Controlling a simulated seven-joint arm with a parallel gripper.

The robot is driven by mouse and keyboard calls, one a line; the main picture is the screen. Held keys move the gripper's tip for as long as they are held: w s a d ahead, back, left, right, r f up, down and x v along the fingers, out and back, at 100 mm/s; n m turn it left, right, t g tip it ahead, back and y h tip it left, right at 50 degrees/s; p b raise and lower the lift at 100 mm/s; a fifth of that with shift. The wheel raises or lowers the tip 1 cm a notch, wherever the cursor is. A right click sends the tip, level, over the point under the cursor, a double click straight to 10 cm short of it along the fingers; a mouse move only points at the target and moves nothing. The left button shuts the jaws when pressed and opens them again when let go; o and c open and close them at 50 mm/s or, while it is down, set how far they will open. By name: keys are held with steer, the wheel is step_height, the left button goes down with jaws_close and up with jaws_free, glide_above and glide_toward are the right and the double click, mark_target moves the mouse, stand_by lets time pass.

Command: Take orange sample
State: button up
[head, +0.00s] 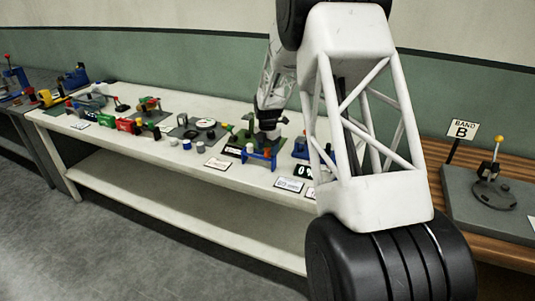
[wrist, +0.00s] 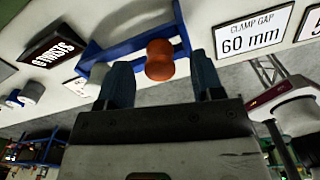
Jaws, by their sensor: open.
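The orange sample (wrist: 159,60) is a small rounded, waisted piece at the blue rack (wrist: 112,47). In the wrist view it appears between the two blue fingers of my gripper (wrist: 160,76), with space on both sides. My gripper is open, and neither finger visibly touches the sample. In the head view my gripper (head: 266,141) is low over the blue rack (head: 257,159), and the orange sample there is small and hard to make out.
A "CLAMP GAP 60 mm" card (wrist: 254,30) and a black "STRUTS" sign (wrist: 53,46) flank the rack. The long white table (head: 190,155) holds several tools and fixtures to the left. A wooden bench with a "BAND B" sign (head: 462,130) stands at right.

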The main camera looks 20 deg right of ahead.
steer(key=shift+f, duration=0.8)
steer(key=c, duration=1)
steer(key=shift+r, duration=0.1)
steer(key=shift+r, duration=4.95)
